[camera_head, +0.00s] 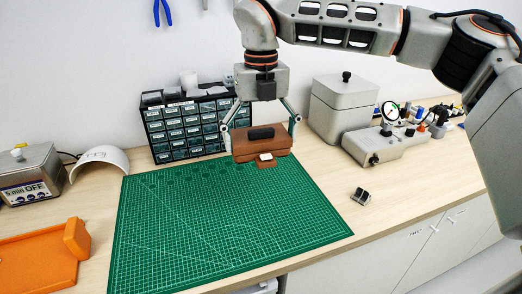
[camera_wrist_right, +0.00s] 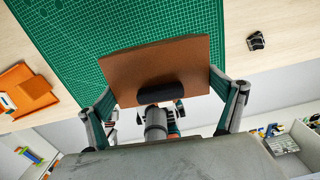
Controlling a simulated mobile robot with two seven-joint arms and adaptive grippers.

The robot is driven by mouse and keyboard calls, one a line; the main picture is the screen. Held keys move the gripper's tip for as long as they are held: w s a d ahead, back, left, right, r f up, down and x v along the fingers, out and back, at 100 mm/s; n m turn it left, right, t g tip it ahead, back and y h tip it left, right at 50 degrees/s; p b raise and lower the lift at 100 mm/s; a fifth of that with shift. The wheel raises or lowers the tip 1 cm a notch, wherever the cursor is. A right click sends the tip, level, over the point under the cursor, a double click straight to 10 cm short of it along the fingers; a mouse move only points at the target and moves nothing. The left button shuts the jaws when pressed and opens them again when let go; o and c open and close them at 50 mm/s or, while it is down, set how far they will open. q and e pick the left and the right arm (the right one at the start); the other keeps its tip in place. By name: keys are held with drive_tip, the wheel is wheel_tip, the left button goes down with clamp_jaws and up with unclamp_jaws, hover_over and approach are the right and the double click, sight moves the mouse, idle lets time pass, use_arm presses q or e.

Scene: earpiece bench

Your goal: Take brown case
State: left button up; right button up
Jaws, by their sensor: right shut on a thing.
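The brown case (camera_head: 250,149) is a boxy reddish-brown case with a black handle on top and a small pale patch at its front. It is at the far edge of the green mat; I cannot tell surely whether it touches the mat or hangs just above it. My right gripper (camera_head: 261,134) comes down from above and is shut on the case, one finger at each side. In the right wrist view the case (camera_wrist_right: 135,70) fills the space between the fingers, top face and black handle toward the camera. My left gripper is in neither view.
The green cutting mat (camera_head: 200,230) is otherwise bare. A drawer cabinet (camera_head: 185,132) stands behind it. A grey lidded box (camera_head: 338,112) and a gauge device (camera_head: 385,147) are right. An orange tray (camera_head: 40,260) is at left; a small black item (camera_head: 361,196) lies right of the mat.

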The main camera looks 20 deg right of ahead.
sight(261, 129)
drive_tip(key=shift+r+p, duration=1.45)
drive_tip(key=shift+r, duration=0.25)
